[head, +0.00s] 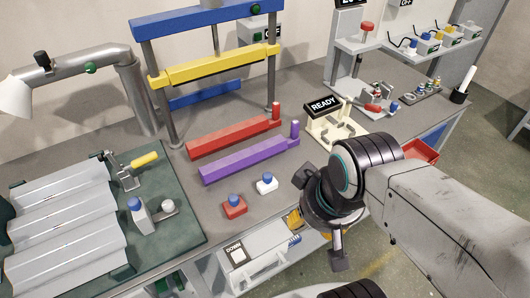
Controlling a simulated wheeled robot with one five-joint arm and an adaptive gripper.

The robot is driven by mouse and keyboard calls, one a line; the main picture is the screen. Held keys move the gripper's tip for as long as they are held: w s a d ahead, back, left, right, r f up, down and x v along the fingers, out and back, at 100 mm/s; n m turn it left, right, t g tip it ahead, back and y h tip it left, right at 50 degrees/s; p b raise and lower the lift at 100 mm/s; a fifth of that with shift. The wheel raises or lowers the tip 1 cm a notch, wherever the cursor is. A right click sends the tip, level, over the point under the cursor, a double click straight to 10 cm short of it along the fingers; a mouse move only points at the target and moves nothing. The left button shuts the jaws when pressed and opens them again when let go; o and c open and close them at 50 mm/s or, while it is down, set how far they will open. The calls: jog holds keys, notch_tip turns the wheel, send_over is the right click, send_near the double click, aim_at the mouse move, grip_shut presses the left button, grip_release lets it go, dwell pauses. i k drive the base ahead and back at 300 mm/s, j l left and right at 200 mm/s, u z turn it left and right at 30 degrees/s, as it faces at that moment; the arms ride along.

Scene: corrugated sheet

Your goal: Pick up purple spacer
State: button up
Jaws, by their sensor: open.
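The purple spacer (245,160) is a long bar lying on the grey workbench, with a short upright purple post at its right end. It lies parallel to a red bar (228,138) just behind it, with a small gap between. My gripper (320,217) is to the right of and nearer than the spacer, over the bench's front edge. Its fingers are spread and nothing shows between them. It is apart from the spacer, which is not covered by my arm.
A blue and yellow press frame (205,72) stands behind the bars. A red button (235,207) and a white-based button (266,184) sit in front. Corrugated sheet (65,222) lies on a green mat at left. A READY stand (325,106) is at right.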

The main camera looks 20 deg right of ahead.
aim_at(212, 173)
jog(key=u, duration=1.2)
jog(key=z, duration=1.2)
jog(key=u, duration=0.5)
jog(key=i+l+u, duration=0.1)
jog(key=u, duration=0.35)
jog(key=l+u, duration=0.15)
jog(key=u, duration=0.35)
jog(key=l+u, duration=0.1)
jog(key=u, duration=0.35)
jog(key=l+u, duration=0.1)
jog(key=u, duration=0.4)
jog(key=l+u, duration=0.1)
jog(key=u, duration=0.4)
jog(key=k+l+u, duration=0.1)
jog(key=u, duration=0.35)
